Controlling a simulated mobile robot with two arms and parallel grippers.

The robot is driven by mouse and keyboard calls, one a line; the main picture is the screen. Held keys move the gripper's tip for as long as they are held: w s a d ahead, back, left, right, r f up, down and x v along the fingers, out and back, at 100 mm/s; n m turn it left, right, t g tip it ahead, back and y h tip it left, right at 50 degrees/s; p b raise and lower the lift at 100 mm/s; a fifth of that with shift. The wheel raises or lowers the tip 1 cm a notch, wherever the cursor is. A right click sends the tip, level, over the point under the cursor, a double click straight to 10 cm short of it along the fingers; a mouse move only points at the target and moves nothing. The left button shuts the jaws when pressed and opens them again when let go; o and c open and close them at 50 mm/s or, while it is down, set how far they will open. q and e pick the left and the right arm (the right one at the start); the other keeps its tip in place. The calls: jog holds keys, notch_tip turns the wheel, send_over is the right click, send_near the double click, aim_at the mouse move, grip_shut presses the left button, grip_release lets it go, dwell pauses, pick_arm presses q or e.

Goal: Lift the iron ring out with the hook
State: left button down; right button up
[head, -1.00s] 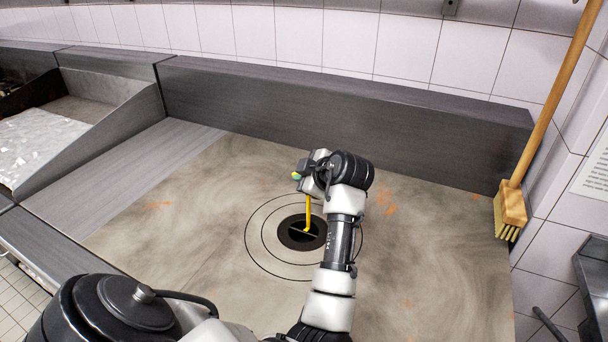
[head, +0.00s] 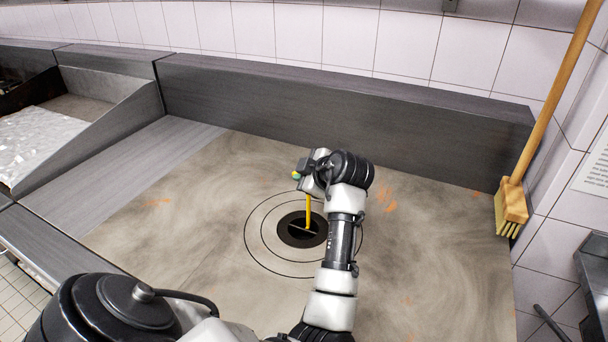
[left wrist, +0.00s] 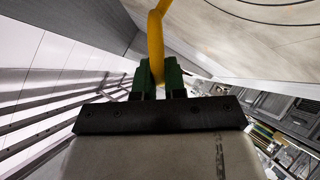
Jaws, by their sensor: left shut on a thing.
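The iron ring (head: 287,236) is a dark ring set in the worktop, around a black opening with a thin bar across it. The yellow hook (head: 308,208) hangs down from my left gripper (head: 302,176), and its lower end is in the dark opening. Whether the hook touches the ring or the bar, I cannot tell. My left gripper is shut on the hook's upper part. The left wrist view shows the yellow hook (left wrist: 156,45) between the green fingers. My right gripper is not in view.
Thin concentric circles mark the grey worktop (head: 420,250) around the ring. A dark metal upstand (head: 330,115) runs along the back. A wooden-handled brush (head: 511,205) leans at the right, and a tray with white lumps (head: 35,145) is at the left. The worktop around the ring is clear.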

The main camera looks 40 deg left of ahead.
pick_arm(q)
jog(key=shift+s, duration=0.2)
jog(key=shift+s+d, duration=0.25)
jog(key=shift+s, duration=0.5)
jog(key=shift+s, duration=0.1)
jog(key=shift+d, duration=0.1)
jog(key=shift+r, duration=0.1)
dwell(0.3)
notch_tip(320, 180, up, 8)
jog(key=p, duration=0.6)
jog(key=shift+r, duration=0.25)
dwell(1.0)
jog(key=shift+f, duration=0.1)
dwell(0.6)
